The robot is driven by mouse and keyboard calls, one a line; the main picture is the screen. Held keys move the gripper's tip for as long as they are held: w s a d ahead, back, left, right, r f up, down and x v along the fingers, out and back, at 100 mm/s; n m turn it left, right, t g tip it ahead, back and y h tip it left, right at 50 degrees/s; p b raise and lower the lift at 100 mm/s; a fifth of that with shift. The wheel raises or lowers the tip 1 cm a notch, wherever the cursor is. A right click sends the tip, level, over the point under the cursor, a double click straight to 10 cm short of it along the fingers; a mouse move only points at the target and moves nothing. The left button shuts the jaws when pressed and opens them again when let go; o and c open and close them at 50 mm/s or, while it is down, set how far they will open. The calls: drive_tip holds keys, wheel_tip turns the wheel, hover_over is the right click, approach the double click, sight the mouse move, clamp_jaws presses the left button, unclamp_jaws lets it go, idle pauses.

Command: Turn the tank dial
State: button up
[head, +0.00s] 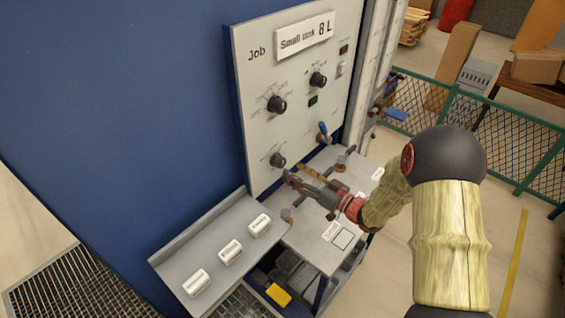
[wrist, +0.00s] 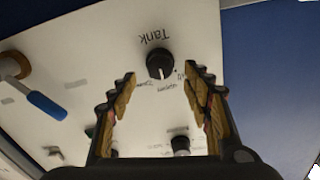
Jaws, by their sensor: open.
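The tank dial (wrist: 160,65) is a round black knob under the label "Tank", which shows upside down in the wrist view. A pale line on its face points down in that view. In the head view it is the lowest knob (head: 278,160) on the white panel. My gripper (head: 289,178) is open and empty, just in front of the panel near this dial. In the wrist view its fingertips (wrist: 161,74) lie to either side of the dial. I cannot tell whether they reach around it or stop short.
The panel (head: 262,70) carries two more black knobs, an upper left one (head: 277,104) and an upper right one (head: 318,79). A blue-handled lever (head: 323,132) sits right of the dial. A grey shelf (head: 180,262) with white blocks and a bench (head: 312,255) lie below.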

sight(283, 164)
drive_tip(key=x, duration=0.6)
drive_tip(key=shift+w+a, duration=0.2)
drive_tip(key=shift+c, duration=1)
drive_tip(key=c, duration=0.9)
drive_tip(key=shift+c, duration=0.2)
drive_tip(key=shift+f+n+b, duration=0.1)
drive_tip(key=shift+n+b, duration=0.2)
drive_tip(key=shift+b, duration=0.35)
drive_tip(key=n+b, duration=0.3)
drive_tip(key=b, duration=0.1)
drive_tip(key=shift+f+n, duration=0.1)
drive_tip(key=shift+n, duration=0.3)
drive_tip(key=n+b, duration=0.4)
drive_tip(key=b, duration=0.1)
drive_tip(key=shift+n, duration=0.4)
